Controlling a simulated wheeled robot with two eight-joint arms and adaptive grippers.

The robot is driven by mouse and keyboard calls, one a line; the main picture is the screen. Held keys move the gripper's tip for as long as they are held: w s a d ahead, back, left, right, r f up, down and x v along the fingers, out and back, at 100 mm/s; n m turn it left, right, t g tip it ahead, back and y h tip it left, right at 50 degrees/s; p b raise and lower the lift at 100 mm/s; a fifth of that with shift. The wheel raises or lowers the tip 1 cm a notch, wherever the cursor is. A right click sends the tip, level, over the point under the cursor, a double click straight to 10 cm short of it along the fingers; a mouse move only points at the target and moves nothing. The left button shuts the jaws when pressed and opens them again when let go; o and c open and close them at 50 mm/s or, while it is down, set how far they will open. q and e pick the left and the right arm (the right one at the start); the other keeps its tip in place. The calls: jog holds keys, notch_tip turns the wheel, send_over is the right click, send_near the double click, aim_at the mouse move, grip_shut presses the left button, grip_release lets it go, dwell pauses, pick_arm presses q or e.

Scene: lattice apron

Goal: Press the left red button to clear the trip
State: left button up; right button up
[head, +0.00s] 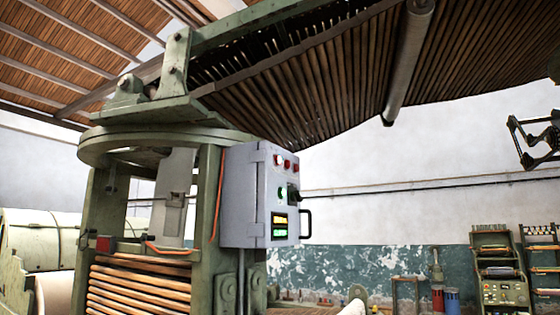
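A grey control box (250,195) is mounted on the green machine frame, left of the picture's middle. Along the top of its front face are a pale, bright round button or lamp (278,160) with a red rim at left, a red button (287,164) in the middle and another red button (295,168) at right. Below them are a green button (281,192) and a black knob (293,194). My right gripper (518,142) is at the right edge, far from the box in the picture, with its fingers apart and nothing between them. My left gripper is not in view.
An orange and green display (280,226) and a black handle (306,224) are on the box. A slatted apron (320,90) slopes overhead with a roller (408,60). Open space lies right of the box.

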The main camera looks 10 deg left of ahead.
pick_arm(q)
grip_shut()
